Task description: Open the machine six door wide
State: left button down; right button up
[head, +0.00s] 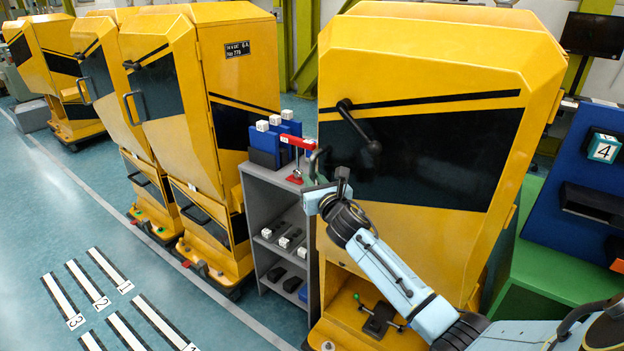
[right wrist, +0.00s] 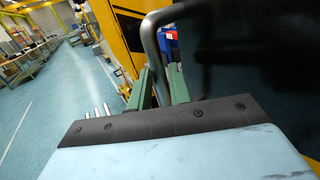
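The nearest yellow machine (head: 430,55) has a front door with a black panel (head: 440,160); no number shows on it. The door looks shut in the head view. A dark lever (head: 358,126) sits on its upper left. A grey curved door handle (right wrist: 149,38) stands out at the door's left edge in the right wrist view. My right gripper (head: 318,166) is at this handle. Its green fingers (right wrist: 162,88) lie on either side of the bar, close together, and appear closed on it. The exact contact is partly hidden. My left gripper is not in view.
A grey shelf cart (head: 257,180) with blue bins and a red-handled tool stands close left of the machine. More yellow machines (head: 222,80) stand farther left. A green bench with a blue panel (head: 563,165) is at right. The floor at left (head: 45,210) is clear apart from markings.

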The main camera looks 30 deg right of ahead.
jog(key=shift+w+d, duration=0.1)
jog(key=shift+w, duration=0.6)
jog(key=shift+c, duration=0.2)
grip_shut()
